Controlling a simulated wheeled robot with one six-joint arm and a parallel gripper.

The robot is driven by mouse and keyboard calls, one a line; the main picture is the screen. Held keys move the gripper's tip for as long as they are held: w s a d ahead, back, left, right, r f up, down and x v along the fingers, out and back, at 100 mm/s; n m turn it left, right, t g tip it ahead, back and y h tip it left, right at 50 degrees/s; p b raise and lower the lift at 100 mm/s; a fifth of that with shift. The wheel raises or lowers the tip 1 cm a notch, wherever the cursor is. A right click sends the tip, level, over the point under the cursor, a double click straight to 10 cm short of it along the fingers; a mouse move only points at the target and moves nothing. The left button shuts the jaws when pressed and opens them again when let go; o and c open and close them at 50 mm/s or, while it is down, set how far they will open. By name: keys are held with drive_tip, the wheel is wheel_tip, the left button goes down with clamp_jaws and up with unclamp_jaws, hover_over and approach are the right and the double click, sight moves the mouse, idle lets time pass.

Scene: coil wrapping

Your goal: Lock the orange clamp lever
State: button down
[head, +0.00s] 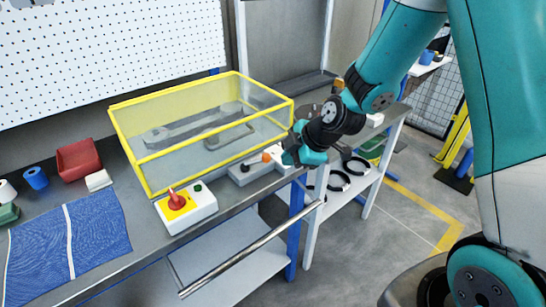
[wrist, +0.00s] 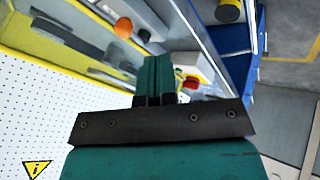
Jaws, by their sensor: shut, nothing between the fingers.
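The clamp lever shows as a small orange knob (head: 266,157) on a grey and white base (head: 245,172) at the front edge of the bench. In the wrist view the orange knob (wrist: 123,27) is ahead and left of my fingers. My gripper (head: 290,156) is just right of the base in the head view, with a small gap between it and the knob. In the wrist view my fingers (wrist: 154,75) are together, with nothing held. How far the lever is turned is too small to tell.
A yellow-framed clear guard (head: 205,132) stands behind the lever. A white box with a red knob (head: 177,199) sits left of it. A blue mat (head: 75,240) and red bin (head: 78,160) lie further left. A metal rail (head: 235,261) runs below the bench front.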

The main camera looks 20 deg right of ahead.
sight(269, 159)
drive_tip(key=w+f+p, duration=0.1)
drive_tip(key=w, duration=0.1)
drive_tip(key=w+a+f+p, duration=0.1)
drive_tip(key=f, duration=0.1)
drive_tip(key=w+a+f+p, duration=0.1)
drive_tip(key=w, duration=0.1)
drive_tip(key=shift+w+f, duration=0.2)
drive_tip(key=shift+w, duration=0.15)
drive_tip(key=shift+w+f, duration=0.15)
drive_tip(key=shift+w, duration=0.2)
drive_tip(key=shift+w+f+b, duration=0.25)
drive_tip(key=shift+w+b, duration=0.25)
drive_tip(key=shift+b, duration=0.4)
drive_tip(key=shift+w+d+b, duration=0.15)
drive_tip(key=shift+w+b, duration=0.15)
drive_tip(key=shift+b, duration=0.25)
drive_tip(key=shift+w+d+r, duration=0.15)
drive_tip(key=shift+r, duration=0.2)
